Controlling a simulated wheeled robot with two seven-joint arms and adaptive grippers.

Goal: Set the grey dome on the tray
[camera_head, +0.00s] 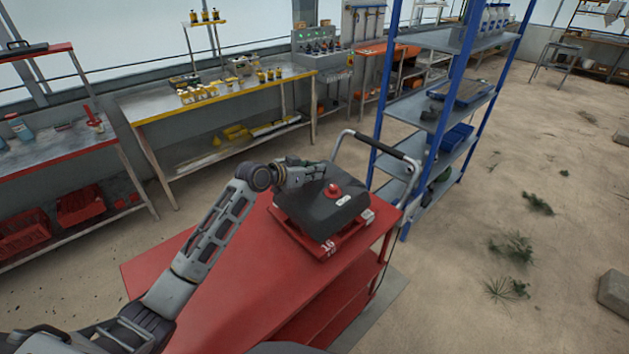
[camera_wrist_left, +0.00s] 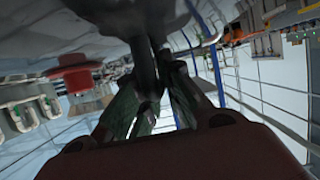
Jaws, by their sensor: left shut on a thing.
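The grey dome (camera_head: 325,203) is a dark, box-like cover with a red knob on top, over the red tray (camera_head: 345,243) on the red cart. The tray's front edge and its white number label show below it; I cannot tell whether the dome touches the tray all round. My left gripper (camera_head: 322,171) is at the dome's far left edge, shut on it. In the left wrist view the greenish fingers (camera_wrist_left: 148,100) meet at a dark part of the dome (camera_wrist_left: 110,18), its red knob at left. My right gripper is out of view.
The red cart top (camera_head: 220,290) is bare in front and to the left of the tray. The cart's push handle (camera_head: 380,145) rises behind it. A blue shelf rack (camera_head: 440,130) stands close on the right. Benches (camera_head: 220,95) line the back; the floor at right is mostly open.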

